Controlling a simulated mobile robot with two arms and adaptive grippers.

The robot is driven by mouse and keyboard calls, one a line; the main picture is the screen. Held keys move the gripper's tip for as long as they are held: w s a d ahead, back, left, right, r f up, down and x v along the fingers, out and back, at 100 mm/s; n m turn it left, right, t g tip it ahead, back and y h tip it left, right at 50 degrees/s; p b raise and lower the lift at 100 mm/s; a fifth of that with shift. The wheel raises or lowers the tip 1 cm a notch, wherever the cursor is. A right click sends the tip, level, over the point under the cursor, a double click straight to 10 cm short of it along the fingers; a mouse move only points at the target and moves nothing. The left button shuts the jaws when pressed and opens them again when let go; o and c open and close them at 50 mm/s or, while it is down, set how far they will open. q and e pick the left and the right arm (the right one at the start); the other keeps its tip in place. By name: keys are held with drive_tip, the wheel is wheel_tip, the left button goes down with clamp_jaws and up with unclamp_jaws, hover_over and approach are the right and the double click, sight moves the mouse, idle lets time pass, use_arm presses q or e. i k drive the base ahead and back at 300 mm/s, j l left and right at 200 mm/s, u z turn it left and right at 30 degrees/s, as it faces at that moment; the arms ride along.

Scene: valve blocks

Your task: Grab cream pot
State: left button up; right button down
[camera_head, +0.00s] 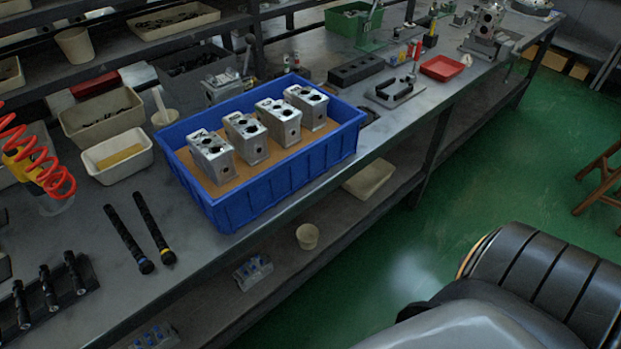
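A small cream pot (307,236) stands on the lower shelf under the bench, in front of the blue crate and below the bench's front edge. It looks upright with its open top facing up. A second, larger cream pot (74,44) stands on the raised rack at the upper left. I cannot tell from the picture which pot the task means. Neither of my grippers is in view, and nothing touches either pot.
A blue crate (283,174) with several metal valve blocks sits on the bench (215,262), near its front edge. Two black-handled tools (140,229) lie left of it. A valve block (253,271) and a cream tray (369,179) share the lower shelf. Green floor (440,225) is open at right.

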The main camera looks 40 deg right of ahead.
sight(308, 235)
drive_tip(key=z, duration=1.15)
